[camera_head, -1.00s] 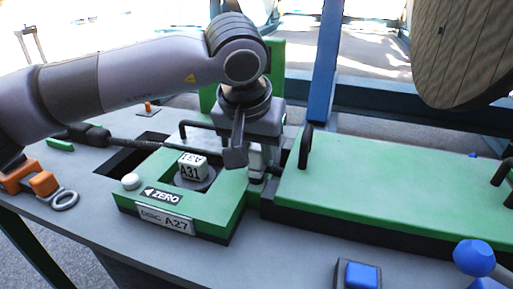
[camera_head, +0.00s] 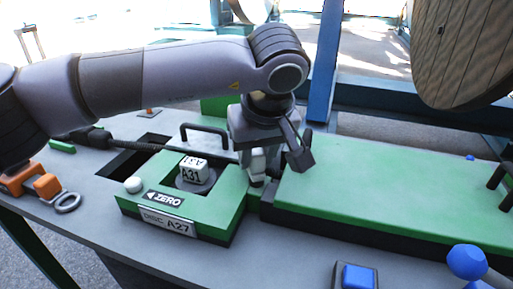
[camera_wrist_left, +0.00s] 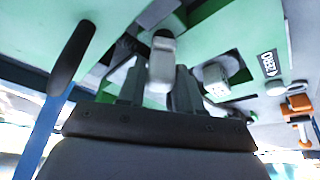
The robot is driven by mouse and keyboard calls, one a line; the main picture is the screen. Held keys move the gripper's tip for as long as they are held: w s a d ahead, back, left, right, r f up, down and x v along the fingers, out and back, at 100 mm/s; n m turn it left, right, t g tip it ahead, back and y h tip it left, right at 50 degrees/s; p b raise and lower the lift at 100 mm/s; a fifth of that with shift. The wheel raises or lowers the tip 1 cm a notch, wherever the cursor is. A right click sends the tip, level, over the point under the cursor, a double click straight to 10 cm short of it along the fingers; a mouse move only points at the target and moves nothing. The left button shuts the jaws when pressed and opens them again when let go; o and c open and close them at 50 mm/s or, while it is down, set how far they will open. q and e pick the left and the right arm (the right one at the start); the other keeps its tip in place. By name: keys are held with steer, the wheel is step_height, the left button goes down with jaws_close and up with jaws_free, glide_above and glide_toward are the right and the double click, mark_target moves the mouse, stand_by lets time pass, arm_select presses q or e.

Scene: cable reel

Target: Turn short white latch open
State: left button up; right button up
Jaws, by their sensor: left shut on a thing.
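The short white latch (camera_wrist_left: 162,58) shows in the left wrist view as a pale, rounded, upright lever between my two fingers. My left gripper (camera_wrist_left: 160,82) is shut on it. In the head view my left gripper (camera_head: 257,172) points down into the gap between the green frame (camera_head: 215,212) and the long green cover (camera_head: 390,190). There the fingers and hand hide most of the latch, so its exact angle is unclear.
A white block marked A31 (camera_head: 194,170) sits in the green frame, with a white knob (camera_head: 133,185) at its corner. A black handle (camera_head: 205,132) stands behind it. A blue button (camera_head: 358,277) is at the front. A wooden reel (camera_head: 465,50) hangs at upper right.

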arm_select(q)
steer(key=n+y+p, duration=0.1)
steer(key=n, duration=0.2)
steer(key=shift+r, duration=0.2)
steer(key=shift+n+g+p, duration=0.3)
steer(key=shift+n, duration=0.1)
steer(key=n+g+y+p, duration=0.1)
steer(key=n+p, duration=0.1)
steer(key=n, duration=0.1)
steer(key=shift+n, duration=0.3)
steer(key=shift+f+n+g+y+p, duration=0.1)
steer(key=shift+n+g+y+p, duration=0.6)
steer(key=shift+n, duration=0.9)
arm_select(e)
steer(key=shift+s+d+r, duration=0.15)
steer(key=shift+r, duration=0.95)
steer(key=shift+s+d+r, duration=0.15)
steer(key=shift+r, duration=0.95)
arm_select(q)
steer(key=shift+n+h, duration=0.3)
arm_select(e)
steer(key=shift+r, duration=0.1)
arm_select(q)
steer(key=o, duration=1)
steer(key=shift+c, duration=0.2)
steer(key=p+v, duration=0.1)
steer(key=v, duration=0.6)
arm_select(e)
steer(key=shift+r, duration=0.35)
